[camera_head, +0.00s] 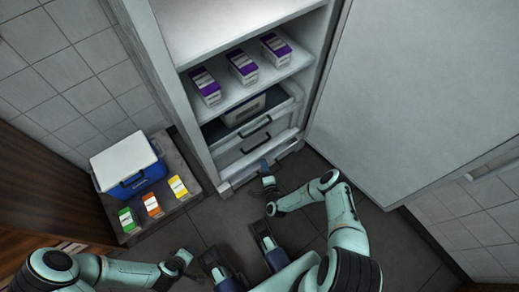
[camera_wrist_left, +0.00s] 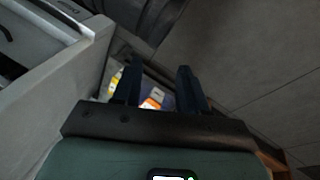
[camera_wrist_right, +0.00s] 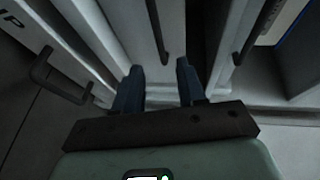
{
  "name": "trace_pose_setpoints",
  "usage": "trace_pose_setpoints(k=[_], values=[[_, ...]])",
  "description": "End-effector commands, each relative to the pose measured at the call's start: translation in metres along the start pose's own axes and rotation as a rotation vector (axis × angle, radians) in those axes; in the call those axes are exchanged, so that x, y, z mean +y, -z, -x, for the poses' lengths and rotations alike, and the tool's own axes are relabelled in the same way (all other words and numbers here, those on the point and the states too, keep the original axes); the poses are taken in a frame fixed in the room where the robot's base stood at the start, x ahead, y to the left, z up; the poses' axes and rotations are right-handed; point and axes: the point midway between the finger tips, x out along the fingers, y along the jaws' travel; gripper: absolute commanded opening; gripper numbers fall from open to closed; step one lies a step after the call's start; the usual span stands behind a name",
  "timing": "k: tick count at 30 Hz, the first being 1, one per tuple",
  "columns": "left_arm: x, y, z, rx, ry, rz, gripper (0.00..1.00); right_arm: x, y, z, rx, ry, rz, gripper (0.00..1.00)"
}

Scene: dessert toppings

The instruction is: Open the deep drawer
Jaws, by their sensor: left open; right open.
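The open white cabinet has a stack of drawers low inside it. I cannot tell for sure which is the deep drawer. My right gripper (camera_head: 265,166) is open and empty, low in front of the drawers. In the right wrist view a dark handle (camera_wrist_right: 158,35) lies ahead of the fingertips, apart from them, with another handle (camera_wrist_right: 43,72) to the left and one to the right (camera_wrist_right: 244,42). My left gripper (camera_head: 187,256) is open and empty, away from the cabinet.
The cabinet door (camera_head: 415,100) stands wide open at right. Purple-and-white cartons (camera_head: 242,66) stand on a shelf. At left, a low stand (camera_head: 190,181) holds a blue cooler (camera_head: 131,177) and green, orange and yellow packets (camera_head: 151,204).

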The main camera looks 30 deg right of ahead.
Motion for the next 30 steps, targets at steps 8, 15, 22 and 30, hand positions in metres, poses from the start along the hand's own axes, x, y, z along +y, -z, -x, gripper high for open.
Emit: trace_pose_setpoints(k=[8,15,22,30], values=[[-0.019,0.002,-0.029,0.004,0.028,0.017,0.43,0.004,-0.001,-0.062,-0.002,0.0,0.003,0.4],[-0.039,-0.024,-0.043,-0.079,0.064,0.039,0.43,0.003,-0.001,-0.095,-0.003,-0.002,0.003,0.4],[-0.045,-0.032,-0.046,-0.105,0.075,0.047,0.43,0.001,-0.001,-0.105,-0.004,-0.003,0.002,0.4],[-0.045,-0.032,-0.046,-0.105,0.075,0.047,0.43,0.001,-0.001,-0.105,-0.004,-0.003,0.003,0.21]])
